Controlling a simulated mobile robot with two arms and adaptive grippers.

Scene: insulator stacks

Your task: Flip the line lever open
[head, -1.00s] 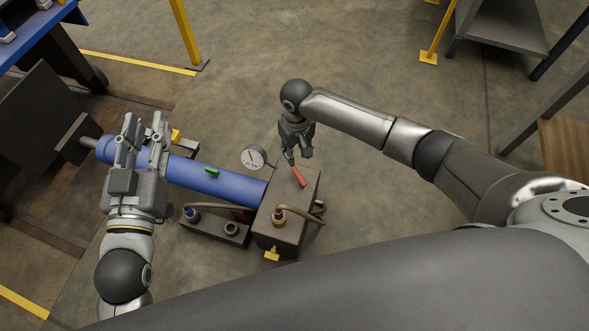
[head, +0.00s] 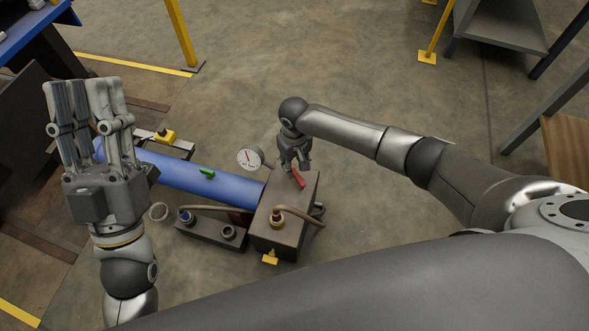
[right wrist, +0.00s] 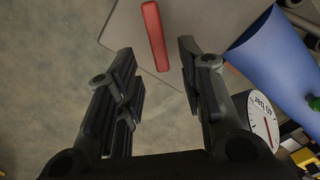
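The red line lever (head: 298,180) lies along the top of the dark grey box (head: 283,233) at the right end of the blue cylinder. My right gripper (head: 294,169) is just above the lever's far end, pointing down. In the right wrist view its fingers are apart, and the red lever (right wrist: 155,36) shows between and beyond the fingertips. I cannot tell whether a finger touches it. My left gripper (head: 82,100) is raised at the left, open and empty, and covers the left part of the cylinder.
The blue cylinder (head: 190,178) carries a green piece (head: 207,173). A round gauge (head: 250,158) stands by the box. A brown hose (head: 302,213) bends over the box. A block with fittings (head: 211,231) lies in front of the cylinder.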

